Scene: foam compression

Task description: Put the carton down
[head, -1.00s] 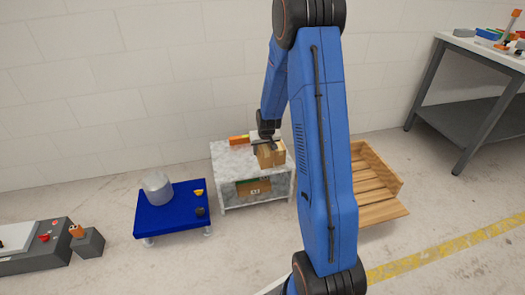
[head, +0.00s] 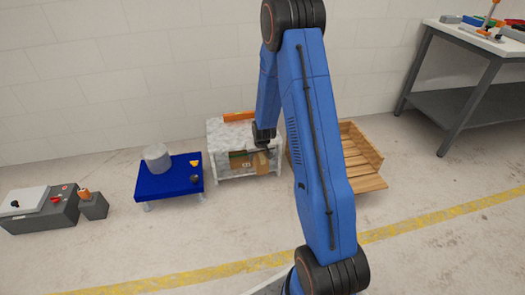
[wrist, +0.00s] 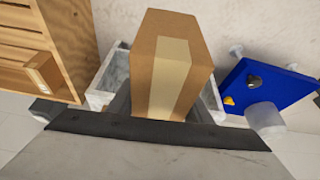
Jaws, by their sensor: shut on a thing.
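My gripper (head: 264,149) is shut on a brown carton (head: 261,163). In the head view the carton overlaps the front of the marble-topped stand. In the wrist view the held carton (wrist: 170,65) fills the middle, with a paler tape strip along it. Its far end points away from the camera. The wrist view shows parts of the stand (wrist: 112,72) on both sides behind it. I cannot tell whether the carton touches anything below.
A blue platform (head: 178,184) with a grey cylinder (head: 157,158) is left, a slatted wooden crate (head: 368,184) right. The front floor is clear.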

